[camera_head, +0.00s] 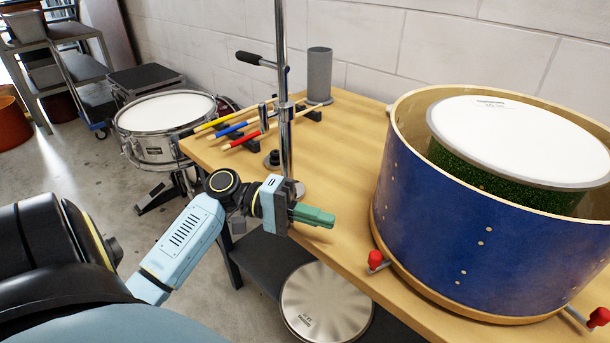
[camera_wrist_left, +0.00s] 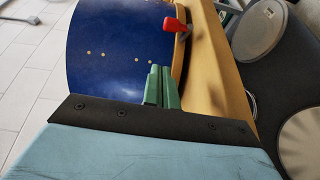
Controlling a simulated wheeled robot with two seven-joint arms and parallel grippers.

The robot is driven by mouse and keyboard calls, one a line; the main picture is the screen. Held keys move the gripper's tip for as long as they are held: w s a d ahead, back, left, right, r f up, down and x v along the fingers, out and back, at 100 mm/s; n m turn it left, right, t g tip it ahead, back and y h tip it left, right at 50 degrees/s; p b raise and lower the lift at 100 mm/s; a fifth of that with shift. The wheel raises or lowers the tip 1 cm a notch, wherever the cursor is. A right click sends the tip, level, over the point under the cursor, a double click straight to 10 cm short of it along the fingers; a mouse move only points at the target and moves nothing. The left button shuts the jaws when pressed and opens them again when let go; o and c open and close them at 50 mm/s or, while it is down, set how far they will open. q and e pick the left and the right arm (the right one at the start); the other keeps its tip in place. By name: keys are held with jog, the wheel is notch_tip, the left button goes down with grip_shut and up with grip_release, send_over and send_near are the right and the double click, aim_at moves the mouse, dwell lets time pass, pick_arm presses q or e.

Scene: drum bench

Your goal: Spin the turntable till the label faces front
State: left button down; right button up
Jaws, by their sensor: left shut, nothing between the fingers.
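A large blue drum shell (camera_head: 455,230) stands at the right of the bench on a round wooden base (camera_head: 440,293), which looks like the turntable. Red-knobbed handles (camera_head: 375,260) (camera_head: 598,317) stick out low at its left and front right. No label shows on the blue side facing me. My left gripper (camera_head: 318,215) is shut and empty over the bench's front left edge, left of the drum and apart from it. In the left wrist view its green fingers (camera_wrist_left: 162,88) are together, with the blue shell (camera_wrist_left: 110,50) and a red knob (camera_wrist_left: 174,25) beyond. My right gripper is out of view.
A green drum with a white head (camera_head: 525,135) sits inside the blue shell. A chrome stand (camera_head: 284,100), colored sticks (camera_head: 235,127) and a grey cylinder (camera_head: 319,75) are at the bench's left. A snare drum (camera_head: 165,113) stands behind left. Bench top (camera_head: 345,170) between stand and drum is clear.

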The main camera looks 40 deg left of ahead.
pick_arm(q)
jog(key=x, duration=0.4)
jog(key=shift+s+d+f+b, duration=0.1)
jog(key=shift+s+d+b, duration=0.1)
jog(key=shift+d, duration=0.4)
jog(key=shift+s+d+b, duration=0.1)
jog(key=shift+s+d, duration=0.05)
jog(key=shift+d, duration=0.4)
jog(key=shift+s+d, duration=0.25)
jog(key=shift+d, duration=0.5)
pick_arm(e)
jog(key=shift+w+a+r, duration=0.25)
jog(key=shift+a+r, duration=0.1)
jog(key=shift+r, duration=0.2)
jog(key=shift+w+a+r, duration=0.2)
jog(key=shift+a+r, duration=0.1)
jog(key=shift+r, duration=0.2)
pick_arm(q)
jog(key=shift+s+d, duration=0.1)
jog(key=shift+d, duration=0.05)
